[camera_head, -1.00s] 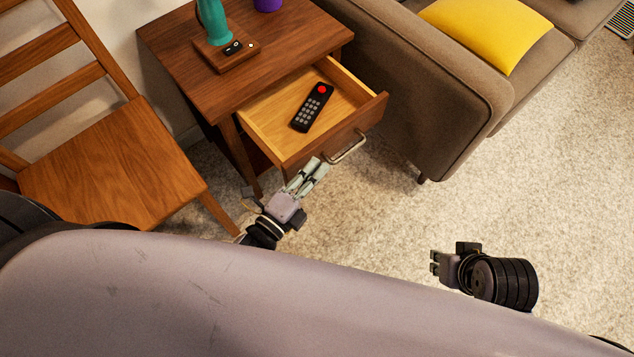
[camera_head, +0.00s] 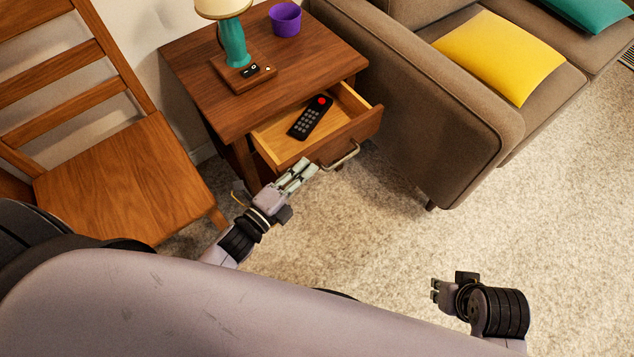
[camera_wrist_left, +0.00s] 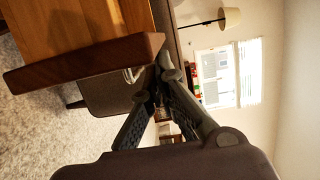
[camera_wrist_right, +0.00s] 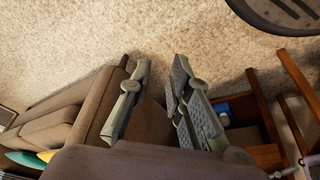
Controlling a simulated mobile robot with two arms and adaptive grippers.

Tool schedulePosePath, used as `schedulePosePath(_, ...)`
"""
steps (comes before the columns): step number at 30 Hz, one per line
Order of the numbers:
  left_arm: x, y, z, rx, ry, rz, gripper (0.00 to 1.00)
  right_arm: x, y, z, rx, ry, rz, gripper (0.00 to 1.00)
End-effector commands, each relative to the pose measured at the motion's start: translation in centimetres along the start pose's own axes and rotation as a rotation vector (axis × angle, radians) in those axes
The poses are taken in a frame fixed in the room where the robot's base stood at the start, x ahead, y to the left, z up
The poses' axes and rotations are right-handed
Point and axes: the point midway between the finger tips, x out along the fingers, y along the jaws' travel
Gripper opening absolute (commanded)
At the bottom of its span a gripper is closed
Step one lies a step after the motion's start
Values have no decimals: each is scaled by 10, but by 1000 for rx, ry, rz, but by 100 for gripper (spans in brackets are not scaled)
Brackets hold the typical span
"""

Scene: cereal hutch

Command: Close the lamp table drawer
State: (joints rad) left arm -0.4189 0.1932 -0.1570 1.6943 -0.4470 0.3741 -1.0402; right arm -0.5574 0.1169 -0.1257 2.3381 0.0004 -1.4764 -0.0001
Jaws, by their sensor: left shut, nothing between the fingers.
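The lamp table (camera_head: 200,62) is dark wood. Its drawer (camera_head: 282,150) is partly out, with a metal handle (camera_head: 342,156) on its front and a black remote (camera_head: 310,118) with a red button inside. My left gripper (camera_head: 307,166) is shut and empty, its tips at the drawer front, left of the handle; I cannot tell if they touch it. The drawer front (camera_wrist_left: 85,62) also shows close by in the left wrist view, beside the shut fingers (camera_wrist_left: 165,70). My right gripper (camera_head: 435,290) is open and empty over the carpet, away from the table.
A lamp with a teal base (camera_head: 234,45) and a purple cup (camera_head: 285,18) stand on the table. A wooden chair (camera_head: 120,180) is at the left. A brown sofa (camera_head: 450,130) stands close at the right of the table. Open carpet (camera_head: 540,220) lies in front of the sofa.

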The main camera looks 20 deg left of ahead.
Motion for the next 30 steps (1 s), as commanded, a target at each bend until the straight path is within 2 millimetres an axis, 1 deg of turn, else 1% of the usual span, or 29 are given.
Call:
schedulePosePath(1,4,-1,14,5,0,0,0,2,0,0,0,-2,0,18)
schedulePosePath(6,13,-1,51,5,0,-1,0,4,0,0,0,-1,-1,18)
schedulePosePath(12,21,1,84,2,-1,0,0,-3,0,0,0,2,0,18)
schedulePosePath(15,24,0,95,2,0,-1,0,-6,0,0,1,5,0,18)
schedulePosePath(21,27,0,105,0,0,-1,0,-12,0,-1,1,7,1,18)
schedulePosePath(30,27,0,107,0,0,-1,0,-12,0,0,1,5,1,18)
